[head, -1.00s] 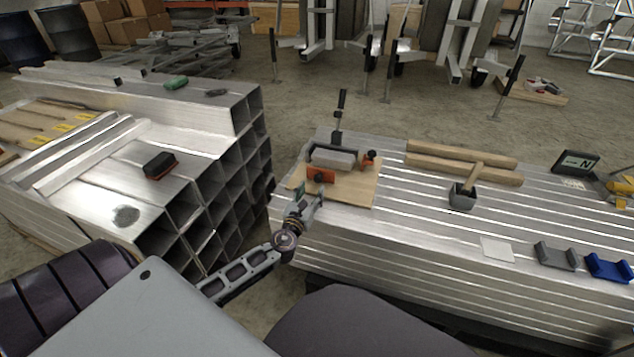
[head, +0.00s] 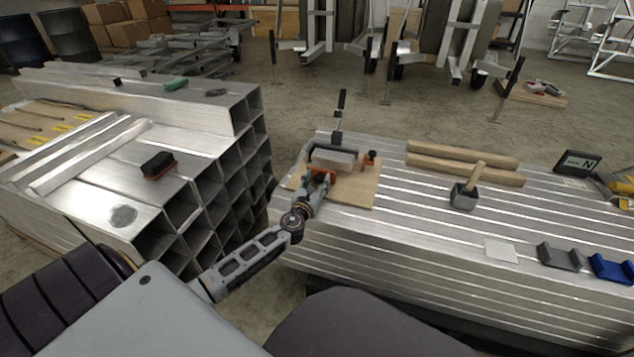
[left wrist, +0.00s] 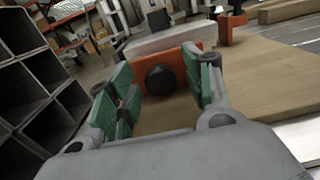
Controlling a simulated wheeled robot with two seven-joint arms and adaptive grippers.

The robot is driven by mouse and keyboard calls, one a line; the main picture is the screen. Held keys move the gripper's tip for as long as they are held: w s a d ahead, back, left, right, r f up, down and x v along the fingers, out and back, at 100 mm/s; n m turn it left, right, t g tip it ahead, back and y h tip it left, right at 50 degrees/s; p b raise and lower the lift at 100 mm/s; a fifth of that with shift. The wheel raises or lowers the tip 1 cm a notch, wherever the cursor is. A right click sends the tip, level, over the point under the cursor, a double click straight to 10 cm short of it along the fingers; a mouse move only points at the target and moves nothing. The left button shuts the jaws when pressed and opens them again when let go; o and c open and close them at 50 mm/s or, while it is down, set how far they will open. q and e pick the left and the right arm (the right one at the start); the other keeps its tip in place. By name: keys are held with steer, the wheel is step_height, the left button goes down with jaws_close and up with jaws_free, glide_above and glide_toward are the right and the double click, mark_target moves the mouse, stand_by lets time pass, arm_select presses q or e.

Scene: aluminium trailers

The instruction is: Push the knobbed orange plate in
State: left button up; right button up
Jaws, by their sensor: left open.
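The orange plate (left wrist: 180,66) with a round black knob (left wrist: 160,80) stands upright at the near side of a grey block in the left wrist view. In the head view the plate is mostly hidden behind my left gripper (head: 318,184). My left gripper (left wrist: 158,90) is open, with its green-padded fingers on either side of the knob and the fingertips close to the plate. I cannot tell whether they touch it. The grey block (head: 334,159) lies behind the plate on a wooden board (head: 352,188). My right gripper is not in view.
A smaller orange part with a black knob (head: 370,158) stands right of the block. A black-handled clamp (head: 340,110) rises behind it. A mallet (head: 466,194) and wooden bars (head: 465,160) lie further right. Stacked square tubes (head: 215,175) stand at the left.

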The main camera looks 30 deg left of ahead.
arm_select(q)
steer(key=shift+c, duration=0.4)
jaws_close()
